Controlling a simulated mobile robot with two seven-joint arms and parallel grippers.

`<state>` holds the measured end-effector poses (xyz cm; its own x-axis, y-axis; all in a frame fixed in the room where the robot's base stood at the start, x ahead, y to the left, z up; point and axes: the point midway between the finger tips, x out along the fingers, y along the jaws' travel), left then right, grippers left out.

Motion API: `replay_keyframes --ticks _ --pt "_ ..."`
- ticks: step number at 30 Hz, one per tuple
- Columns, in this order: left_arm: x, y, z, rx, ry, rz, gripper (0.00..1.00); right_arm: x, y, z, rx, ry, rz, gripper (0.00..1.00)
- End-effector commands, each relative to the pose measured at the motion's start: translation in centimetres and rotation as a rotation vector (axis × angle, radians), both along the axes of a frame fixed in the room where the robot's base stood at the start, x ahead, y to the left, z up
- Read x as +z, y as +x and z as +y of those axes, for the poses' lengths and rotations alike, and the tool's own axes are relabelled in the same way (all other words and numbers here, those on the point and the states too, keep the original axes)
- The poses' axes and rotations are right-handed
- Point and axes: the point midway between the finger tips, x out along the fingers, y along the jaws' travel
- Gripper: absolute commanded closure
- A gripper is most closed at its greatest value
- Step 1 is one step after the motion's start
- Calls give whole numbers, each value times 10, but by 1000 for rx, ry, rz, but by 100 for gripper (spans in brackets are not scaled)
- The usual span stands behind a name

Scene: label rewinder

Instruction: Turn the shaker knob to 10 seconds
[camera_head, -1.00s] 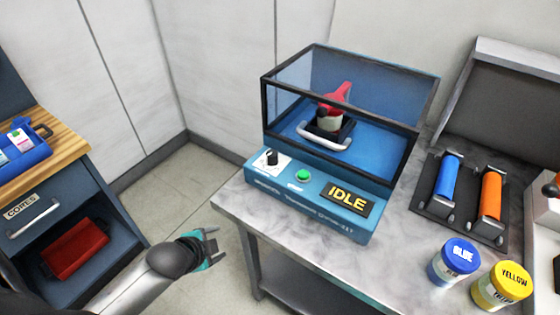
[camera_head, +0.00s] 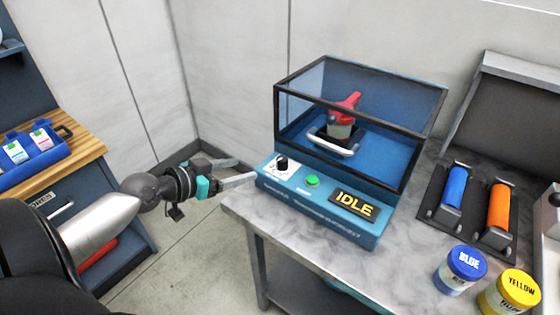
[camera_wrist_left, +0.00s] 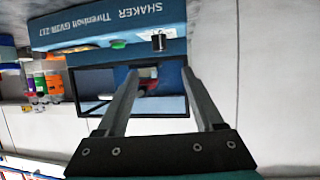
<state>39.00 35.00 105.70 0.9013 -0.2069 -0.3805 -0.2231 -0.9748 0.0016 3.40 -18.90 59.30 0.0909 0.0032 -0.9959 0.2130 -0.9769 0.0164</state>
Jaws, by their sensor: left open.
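The blue shaker (camera_head: 320,218) stands on the grey marbled table, with a clear black-framed cover over a red-topped item. Its black knob (camera_head: 282,163) sits on a white dial plate at the left of the front panel. In the left wrist view the knob (camera_wrist_left: 158,42) shows beyond the fingers. A green button (camera_head: 312,181) and a display reading IDLE (camera_head: 354,204) are to the knob's right. My left gripper (camera_head: 247,173) is open and empty, left of the knob and apart from it. The dial markings are too small to read. My right gripper is not in view.
A blue jar (camera_head: 460,270) and a yellow jar (camera_head: 512,291) stand at the table's right front. A black rack (camera_head: 470,216) with blue and orange rollers is behind them. A wooden-topped cabinet (camera_head: 85,156) with a blue tray is at left.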

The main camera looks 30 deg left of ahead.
Motion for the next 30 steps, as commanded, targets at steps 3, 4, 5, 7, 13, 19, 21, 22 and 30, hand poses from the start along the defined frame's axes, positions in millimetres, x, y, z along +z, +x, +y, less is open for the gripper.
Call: replay_keyframes --ticks 3,4,5,7,13,19,21,22,30 --pt "-4 12 -3 0 0 -2 31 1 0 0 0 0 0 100" --pt "-4 16 -4 0 0 -3 31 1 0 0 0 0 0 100" --pt "-6 18 -4 0 0 -2 31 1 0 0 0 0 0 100" --pt "-10 26 -6 0 -1 -2 31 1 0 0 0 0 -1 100" --pt "-19 47 -11 1 0 -2 31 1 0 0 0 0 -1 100" --pt "-29 70 -16 1 -2 -1 31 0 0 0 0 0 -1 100" --pt "-33 78 -18 0 0 -1 31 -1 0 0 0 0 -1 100" --pt "-34 81 -19 0 1 -1 31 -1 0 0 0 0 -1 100" --pt "-48 111 -26 -1 -1 1 31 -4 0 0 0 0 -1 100"
